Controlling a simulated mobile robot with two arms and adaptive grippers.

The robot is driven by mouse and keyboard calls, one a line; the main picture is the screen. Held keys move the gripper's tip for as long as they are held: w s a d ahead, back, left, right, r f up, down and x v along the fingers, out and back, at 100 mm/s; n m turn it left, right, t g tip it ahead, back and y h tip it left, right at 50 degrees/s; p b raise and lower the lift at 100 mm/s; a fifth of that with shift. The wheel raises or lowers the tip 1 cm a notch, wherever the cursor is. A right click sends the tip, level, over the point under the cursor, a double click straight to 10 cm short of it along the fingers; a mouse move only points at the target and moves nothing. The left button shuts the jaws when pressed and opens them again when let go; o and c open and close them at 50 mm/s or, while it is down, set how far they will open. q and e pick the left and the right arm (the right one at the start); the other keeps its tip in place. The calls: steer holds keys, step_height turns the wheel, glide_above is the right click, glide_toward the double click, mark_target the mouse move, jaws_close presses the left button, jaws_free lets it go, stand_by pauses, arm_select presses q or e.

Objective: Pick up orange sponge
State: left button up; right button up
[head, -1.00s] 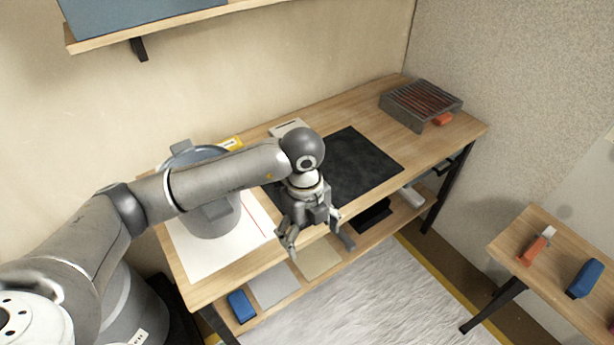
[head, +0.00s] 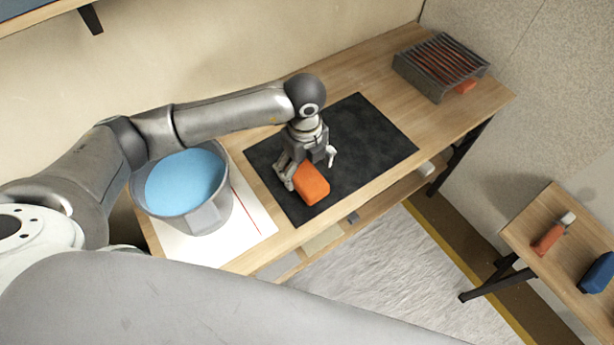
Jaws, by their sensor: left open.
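The orange sponge (head: 312,186) is a small block lying near the front edge of the black mat (head: 375,150) on the wooden workbench. My left gripper (head: 309,170) is open and points down right at the sponge's far side. One finger is at the sponge's left edge and the other is past its far right side. The gripper hides part of the sponge's far side, and I cannot tell whether the fingers touch it. My right gripper is not in view.
A grey bucket (head: 213,217) with a light blue inside stands on white paper left of the mat. A slatted grey rack (head: 438,64) is at the bench's far right. A side table (head: 540,215) holds an orange-handled tool (head: 549,238) and a blue block (head: 598,273).

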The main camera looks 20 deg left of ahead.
mark_target(307, 176)
arm_select(q)
steer(key=shift+w+f, duration=0.1)
steer(key=shift+f, duration=0.25)
steer(key=f+p, duration=0.1)
steer(key=f, duration=0.3)
steer(key=shift+d+f, duration=0.15)
steer(key=shift+d, duration=0.05)
steer(key=shift+f, duration=0.3)
steer(key=shift+w+f, duration=0.1)
steer(key=shift+c, duration=2.8)
steer(key=c, duration=0.5)
steer(key=shift+o, duration=0.2)
steer(key=shift+r, duration=0.2)
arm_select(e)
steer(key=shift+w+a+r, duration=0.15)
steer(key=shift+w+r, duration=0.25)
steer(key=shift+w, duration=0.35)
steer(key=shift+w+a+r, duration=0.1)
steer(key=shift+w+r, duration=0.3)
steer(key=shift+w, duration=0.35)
